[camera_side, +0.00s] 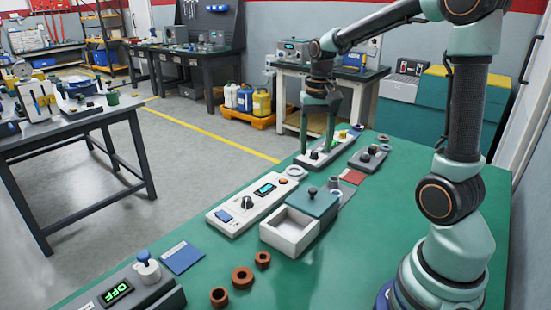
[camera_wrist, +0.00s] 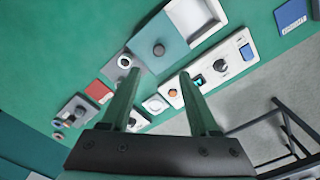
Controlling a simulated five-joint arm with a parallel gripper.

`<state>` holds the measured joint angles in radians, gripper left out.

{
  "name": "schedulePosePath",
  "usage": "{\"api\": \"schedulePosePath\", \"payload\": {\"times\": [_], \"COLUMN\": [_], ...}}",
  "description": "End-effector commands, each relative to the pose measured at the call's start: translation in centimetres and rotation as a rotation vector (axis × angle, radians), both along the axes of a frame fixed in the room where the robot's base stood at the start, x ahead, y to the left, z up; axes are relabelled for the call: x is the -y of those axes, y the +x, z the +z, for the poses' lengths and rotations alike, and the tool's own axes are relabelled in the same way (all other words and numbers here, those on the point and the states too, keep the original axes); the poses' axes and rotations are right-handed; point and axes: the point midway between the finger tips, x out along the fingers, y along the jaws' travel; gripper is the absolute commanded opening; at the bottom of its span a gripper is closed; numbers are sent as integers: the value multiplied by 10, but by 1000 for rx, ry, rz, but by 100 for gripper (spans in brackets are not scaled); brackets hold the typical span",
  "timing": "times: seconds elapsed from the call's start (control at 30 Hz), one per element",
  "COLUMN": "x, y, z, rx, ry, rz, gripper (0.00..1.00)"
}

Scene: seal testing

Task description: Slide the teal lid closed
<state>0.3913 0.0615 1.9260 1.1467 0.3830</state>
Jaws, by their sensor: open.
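The teal lid (camera_side: 314,202) sits on a white box (camera_side: 288,231) on the green table, with a dark round knob (camera_side: 312,191) on top. The lid is partly slid back, so the near part of the box shows open. In the wrist view the lid (camera_wrist: 172,52) and its knob (camera_wrist: 158,50) lie beyond the fingertips, and the box's open part (camera_wrist: 190,18) is at the upper right. My gripper (camera_side: 318,152) is open with its fingers pointing down over a white panel behind the box, apart from the lid. In the wrist view my gripper (camera_wrist: 157,78) holds nothing.
A white control panel (camera_side: 250,205) lies left of the box. A grey knob unit (camera_side: 368,158) and a red card (camera_side: 353,177) lie behind it. Brown rings (camera_side: 242,277), a blue card (camera_side: 182,257) and an OFF display unit (camera_side: 125,290) are in front. Bare table lies right of the box.

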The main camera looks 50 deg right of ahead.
Motion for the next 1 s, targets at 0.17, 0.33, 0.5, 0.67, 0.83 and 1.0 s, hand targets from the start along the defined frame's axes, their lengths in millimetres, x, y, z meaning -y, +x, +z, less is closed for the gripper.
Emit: {"api": "schedulePosePath", "payload": {"times": [0.17,0.33,0.5,0.67,0.83,1.0], "x": [3,2,2,2,2,2], "y": [0,-1,-1,-1,0,0], "z": [-10,-37,-71,-98,-116,-122], "rx": [-10,-14,-13,-12,-9,-7], "ry": [4,6,6,5,4,3], "rz": [-14,-13,-12,-11,-11,-11], "gripper": [62,62,62,62,62,62]}}
